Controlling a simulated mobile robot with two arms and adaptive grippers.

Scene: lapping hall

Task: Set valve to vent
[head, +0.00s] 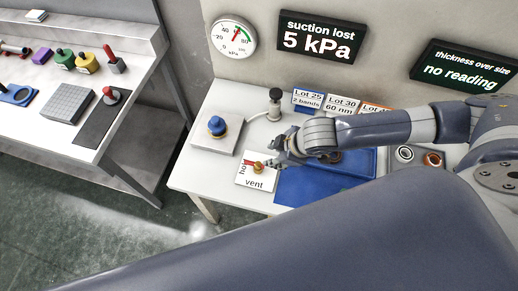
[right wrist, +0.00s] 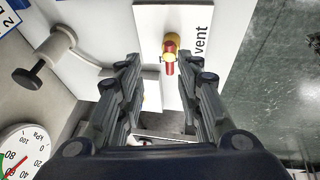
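The valve (head: 258,168) is a brass knob with a red handle on a white plate (head: 252,180) marked "vent" at the front; a partly hidden label starting "ho" is at the left. The red handle points left, toward the "ho" label. In the right wrist view the valve (right wrist: 171,46) sits just beyond my fingertips, its red handle pointing down between them. My right gripper (head: 279,159) is beside the valve; in the right wrist view its fingers (right wrist: 158,70) are apart with nothing gripped. I cannot tell whether they touch the handle. My left gripper is not in view.
A dial gauge (head: 233,38) and a display (head: 320,38) reading "suction lost 5 kPa" are on the wall. A plate with a blue knob (head: 217,126) and a black-topped post (head: 275,97) stand behind the valve. A blue mat (head: 300,190) lies right. A side bench (head: 50,138) is left.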

